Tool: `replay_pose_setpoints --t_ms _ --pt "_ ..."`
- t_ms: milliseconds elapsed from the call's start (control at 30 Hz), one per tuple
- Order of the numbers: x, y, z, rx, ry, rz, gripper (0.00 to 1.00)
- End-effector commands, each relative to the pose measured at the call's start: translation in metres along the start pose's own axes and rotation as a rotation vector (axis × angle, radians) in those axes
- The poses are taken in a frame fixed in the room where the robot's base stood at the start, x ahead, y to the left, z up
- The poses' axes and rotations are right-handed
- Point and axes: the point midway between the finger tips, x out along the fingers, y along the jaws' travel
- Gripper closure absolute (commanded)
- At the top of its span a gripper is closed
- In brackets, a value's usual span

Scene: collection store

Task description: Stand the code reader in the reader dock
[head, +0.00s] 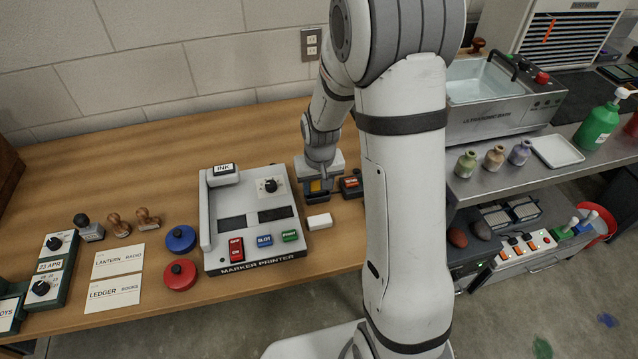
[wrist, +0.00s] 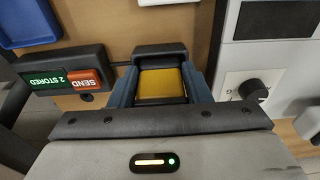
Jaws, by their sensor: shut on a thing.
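My gripper (head: 318,190) is low over the wooden bench, just right of the marker printer. In the wrist view its two blue fingers (wrist: 162,88) are shut on a dark block with a yellow face, which looks like the code reader (wrist: 161,84). The reader shows only as a small dark and yellow patch in the head view (head: 317,186). A dark unit with a red SEND key and a green 2 STORED display, probably the reader dock (wrist: 66,79), is beside the gripper; it also shows in the head view (head: 350,186). The reader's lower end is hidden.
The marker printer (head: 250,228) stands close on the left. A small white block (head: 319,221) lies in front of the gripper. A blue tray (wrist: 28,22) shows at the wrist view's corner. My arm hides the bench's right part. Bare wood lies behind the printer.

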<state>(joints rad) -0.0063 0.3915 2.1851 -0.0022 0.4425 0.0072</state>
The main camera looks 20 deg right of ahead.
Motion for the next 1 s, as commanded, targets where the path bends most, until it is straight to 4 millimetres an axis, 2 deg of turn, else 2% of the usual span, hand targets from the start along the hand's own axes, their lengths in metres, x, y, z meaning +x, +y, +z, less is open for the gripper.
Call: replay_pose_setpoints --t_ms 267,300,400,667,1000 --pt "0.006 0.0 0.001 0.001 0.0 0.0 0.71" --pt "0.005 0.0 0.001 0.001 0.0 0.0 0.54" --pt "0.005 0.0 0.001 0.001 0.0 0.0 0.47" --pt "0.004 0.001 0.001 0.001 0.0 0.0 0.47" --pt "-0.021 0.0 0.0 0.001 0.0 0.0 0.47"
